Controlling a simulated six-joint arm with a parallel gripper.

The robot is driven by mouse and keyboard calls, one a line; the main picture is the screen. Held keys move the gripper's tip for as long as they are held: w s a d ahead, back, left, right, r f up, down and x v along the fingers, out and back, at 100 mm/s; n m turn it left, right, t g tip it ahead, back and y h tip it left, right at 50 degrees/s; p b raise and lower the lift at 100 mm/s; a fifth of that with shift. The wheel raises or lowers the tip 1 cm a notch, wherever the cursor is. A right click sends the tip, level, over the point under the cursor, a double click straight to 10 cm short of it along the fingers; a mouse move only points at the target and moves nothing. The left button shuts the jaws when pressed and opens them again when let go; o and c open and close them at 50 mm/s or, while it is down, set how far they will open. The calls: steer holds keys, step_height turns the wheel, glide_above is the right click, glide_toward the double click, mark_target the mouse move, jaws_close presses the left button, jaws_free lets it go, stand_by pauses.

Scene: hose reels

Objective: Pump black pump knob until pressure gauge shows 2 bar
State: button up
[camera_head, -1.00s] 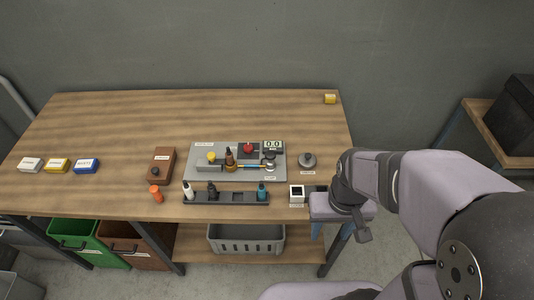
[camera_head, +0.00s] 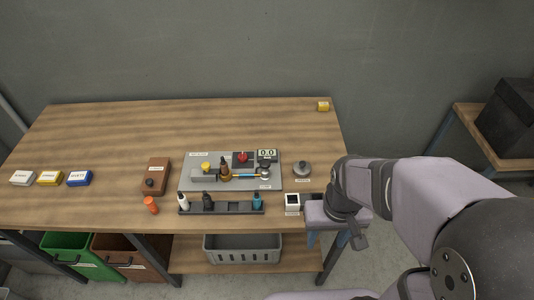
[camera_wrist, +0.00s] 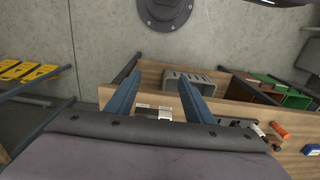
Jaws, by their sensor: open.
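A grey panel (camera_head: 188,181) lies on the workbench. At its back right is a small gauge display (camera_head: 267,153) that appears to read 0.0. A small knob with a dark top (camera_head: 264,171) stands below the display beside a small label; I cannot be sure it is the pump knob. Another black knob (camera_head: 150,183) sits on a brown box to the left. My gripper (camera_wrist: 159,80) is open and empty, both blue-grey fingers apart in the wrist view. In the head view it is at the bench's front right edge, right of and in front of the panel.
A dark rack (camera_head: 232,208) with small bottles stands before the panel. A white-and-black block (camera_head: 292,203) is beside my gripper. A grey round piece (camera_head: 302,169) is right of the panel, an orange piece (camera_head: 151,205) to the left. The back of the bench is mostly clear.

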jaws_close()
stand_by(1.8)
